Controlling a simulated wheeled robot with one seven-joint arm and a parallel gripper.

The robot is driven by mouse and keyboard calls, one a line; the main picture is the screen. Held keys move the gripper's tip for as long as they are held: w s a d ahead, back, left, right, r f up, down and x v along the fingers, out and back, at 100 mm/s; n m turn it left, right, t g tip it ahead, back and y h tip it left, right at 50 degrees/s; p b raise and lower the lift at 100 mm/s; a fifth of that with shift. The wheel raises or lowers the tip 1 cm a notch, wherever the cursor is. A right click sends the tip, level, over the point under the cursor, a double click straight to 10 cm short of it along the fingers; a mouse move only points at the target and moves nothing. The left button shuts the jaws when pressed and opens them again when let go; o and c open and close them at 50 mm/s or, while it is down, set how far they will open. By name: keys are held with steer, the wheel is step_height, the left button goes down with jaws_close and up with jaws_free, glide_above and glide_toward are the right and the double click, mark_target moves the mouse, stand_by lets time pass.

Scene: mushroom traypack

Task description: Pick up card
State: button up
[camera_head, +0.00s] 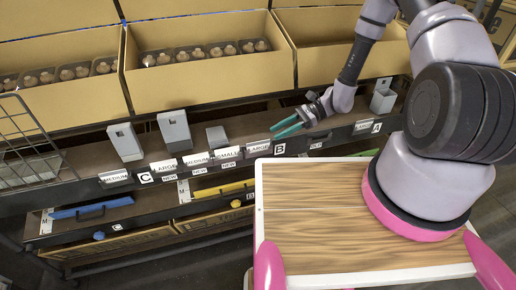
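Several white cards with size words line the front edge of the shelf: a SMALL card (228,152), a LARGE card (258,147), a MEDIUM card (196,159), another LARGE card (163,166) and another MEDIUM card (113,176). Another white card (363,125) is at the right. My gripper (275,132) has two teal fingers, apart with a narrow gap and nothing visible between them. It points left above the shelf, just above the LARGE card and the B marker (279,149). I see no contact with a card.
Grey holders (175,131) stand on the shelf (90,188). Cardboard boxes (200,95) with mushroom trays are behind. A wire basket (28,150) is at left. Blue (92,208) and yellow (222,189) items lie below. My wooden-topped tray (320,230) is in front.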

mark_target(260, 141)
steer(key=shift+x, duration=3.05)
steer(key=shift+w+f, duration=0.1)
jaws_close()
